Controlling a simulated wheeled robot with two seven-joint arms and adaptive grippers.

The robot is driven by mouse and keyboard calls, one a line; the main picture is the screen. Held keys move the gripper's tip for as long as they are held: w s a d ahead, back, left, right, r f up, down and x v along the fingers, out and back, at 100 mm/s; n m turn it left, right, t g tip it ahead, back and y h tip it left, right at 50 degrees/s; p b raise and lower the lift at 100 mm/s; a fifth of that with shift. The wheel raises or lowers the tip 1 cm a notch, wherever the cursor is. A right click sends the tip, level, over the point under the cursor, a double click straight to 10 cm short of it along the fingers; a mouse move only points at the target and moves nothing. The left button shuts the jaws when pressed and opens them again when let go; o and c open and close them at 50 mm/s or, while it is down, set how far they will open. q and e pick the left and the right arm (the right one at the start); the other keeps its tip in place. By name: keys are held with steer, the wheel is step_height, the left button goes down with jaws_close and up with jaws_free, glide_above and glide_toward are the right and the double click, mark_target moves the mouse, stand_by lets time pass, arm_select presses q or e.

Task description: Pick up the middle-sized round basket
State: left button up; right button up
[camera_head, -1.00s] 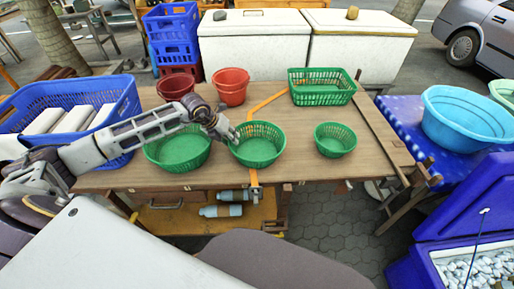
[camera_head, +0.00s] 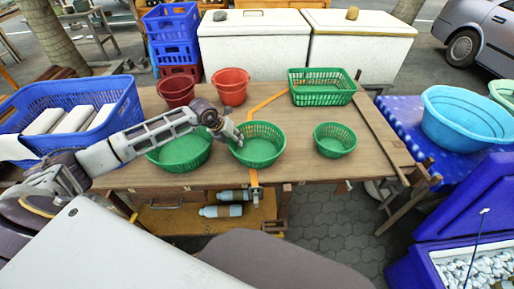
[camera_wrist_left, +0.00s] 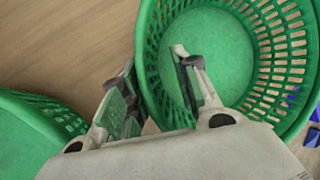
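Three green round baskets stand in a row on the wooden table. The middle-sized basket (camera_head: 262,150) is between the large basket (camera_head: 183,155) on the left and the small basket (camera_head: 335,141) on the right. My left gripper (camera_head: 236,138) is at the left rim of the middle-sized basket. In the left wrist view my left gripper (camera_wrist_left: 158,92) is open, with its fingers apart. One finger is over the inside of the middle-sized basket (camera_wrist_left: 290,50) and the other is outside its wall, so the rim runs between them. My right gripper is not in view.
Two red baskets (camera_head: 231,88) and a green rectangular basket (camera_head: 322,88) stand farther back on the table (camera_head: 295,165). A blue crate (camera_head: 112,103) is on the left. The large basket (camera_wrist_left: 30,135) lies close to the outer finger. Table space around the small basket is clear.

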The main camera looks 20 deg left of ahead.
arm_select(q)
steer(key=shift+x, duration=1.15)
jaws_close()
